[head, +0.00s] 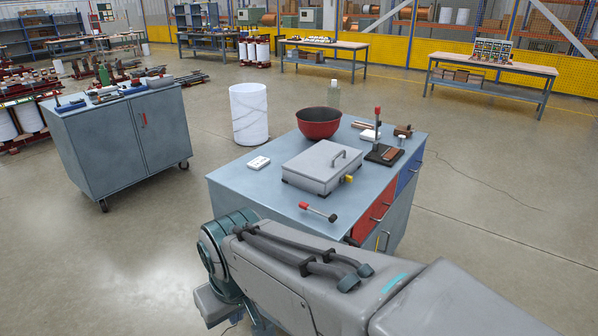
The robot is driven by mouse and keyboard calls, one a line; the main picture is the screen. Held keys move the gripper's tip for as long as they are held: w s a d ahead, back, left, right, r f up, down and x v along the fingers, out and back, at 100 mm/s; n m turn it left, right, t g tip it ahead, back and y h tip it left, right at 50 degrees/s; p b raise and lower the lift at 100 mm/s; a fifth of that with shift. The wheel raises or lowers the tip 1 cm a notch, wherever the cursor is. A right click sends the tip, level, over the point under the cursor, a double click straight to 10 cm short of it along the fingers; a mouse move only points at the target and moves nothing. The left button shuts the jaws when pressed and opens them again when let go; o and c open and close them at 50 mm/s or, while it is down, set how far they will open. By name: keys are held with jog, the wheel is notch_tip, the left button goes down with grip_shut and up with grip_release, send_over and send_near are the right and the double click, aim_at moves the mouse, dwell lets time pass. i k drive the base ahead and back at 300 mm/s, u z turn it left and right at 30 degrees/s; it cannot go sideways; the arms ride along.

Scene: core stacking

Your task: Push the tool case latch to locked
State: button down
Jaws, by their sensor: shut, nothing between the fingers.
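The tool case (321,164) is a flat grey box lying on the top of the grey-blue workbench cabinet (243,193). Its lid looks closed, with a curved handle (347,156) on it. A small yellow part (348,179) at the case's right front corner looks like the latch. It is too small to tell which position it is in. My arm fills the lower foreground in front of the cabinet. My gripper does not show, and no part of my arm is seen touching the case.
A short red-handled tool (317,211) lies in front of the case. An upright red-topped lever device (382,150) stands to the right. A white container (249,114) stands behind the cabinet.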

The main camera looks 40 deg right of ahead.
aim_at(346, 178)
jog(key=i, duration=1)
jog(key=z, duration=2.05)
jog(key=i, duration=0.5)
jog(key=z, duration=0.05)
